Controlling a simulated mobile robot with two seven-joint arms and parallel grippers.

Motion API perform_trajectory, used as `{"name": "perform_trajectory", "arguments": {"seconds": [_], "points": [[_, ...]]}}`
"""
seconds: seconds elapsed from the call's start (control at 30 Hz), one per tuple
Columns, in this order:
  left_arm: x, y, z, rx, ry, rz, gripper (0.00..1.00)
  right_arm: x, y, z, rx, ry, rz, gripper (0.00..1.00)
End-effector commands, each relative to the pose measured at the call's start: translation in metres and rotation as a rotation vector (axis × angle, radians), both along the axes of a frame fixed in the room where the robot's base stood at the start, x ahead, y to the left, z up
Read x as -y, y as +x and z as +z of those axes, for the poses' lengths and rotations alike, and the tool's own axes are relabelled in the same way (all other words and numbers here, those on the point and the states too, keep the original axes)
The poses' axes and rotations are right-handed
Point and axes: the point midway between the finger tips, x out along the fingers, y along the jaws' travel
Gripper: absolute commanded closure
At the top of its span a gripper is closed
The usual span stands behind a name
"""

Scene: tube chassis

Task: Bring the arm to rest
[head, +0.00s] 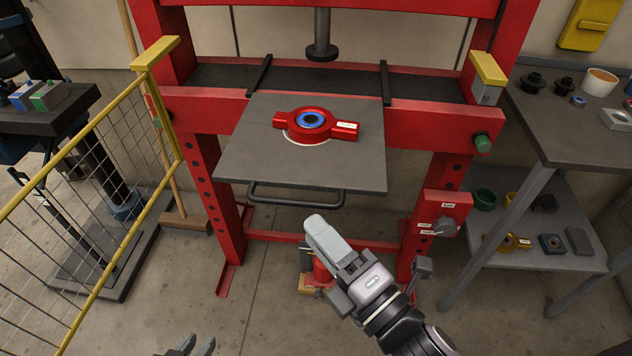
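My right arm comes in from the lower right. Its gripper (327,238) is in the air in front of the press, below the plate handle in the picture. Its pale fingers overlap as one block, so any gap is hidden; nothing shows held at their tips. My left gripper (195,347) shows only as two grey fingertips at the bottom edge, with a gap between them and nothing seen in it. The red housing with a blue ring (311,121) lies on the grey plate (260,166) of the red press, apart from both grippers.
The press ram (322,50) hangs above the plate. A yellow mesh guard (95,190) stands at left, beside a dark bench with coloured blocks. A grey table (580,140) with parts and a lower shelf stands at right. A red control box (440,213) is on the press's right leg.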

Motion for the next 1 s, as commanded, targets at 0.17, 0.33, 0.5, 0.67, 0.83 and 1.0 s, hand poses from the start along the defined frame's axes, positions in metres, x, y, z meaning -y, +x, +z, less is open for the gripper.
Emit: {"name": "perform_trajectory", "arguments": {"seconds": [0.17, 0.33, 0.5, 0.67, 0.83, 1.0], "points": [[0.000, 0.000, 0.001, 0.000, 0.001, -0.001, 0.70, 0.001, 0.001, -0.001, -0.010, 0.006, -0.002, 0.67], [0.000, 0.000, 0.011, 0.000, 0.002, 0.000, 0.70, 0.020, 0.006, -0.019, -0.196, 0.140, -0.051, 0.67], [-0.002, 0.000, 0.030, 0.004, 0.006, 0.000, 0.70, 0.069, 0.003, -0.069, -0.598, 0.488, -0.206, 0.67], [-0.004, 0.000, 0.044, 0.009, 0.012, 0.001, 0.70, 0.119, -0.023, -0.124, -0.946, 0.882, -0.424, 0.67], [-0.006, -0.001, 0.052, 0.005, 0.017, 0.002, 0.70, 0.155, -0.056, -0.162, -1.150, 1.206, -0.622, 0.67], [-0.006, -0.001, 0.054, 0.006, 0.018, 0.002, 0.70, 0.169, -0.072, -0.177, -1.214, 1.344, -0.709, 0.67]]}}
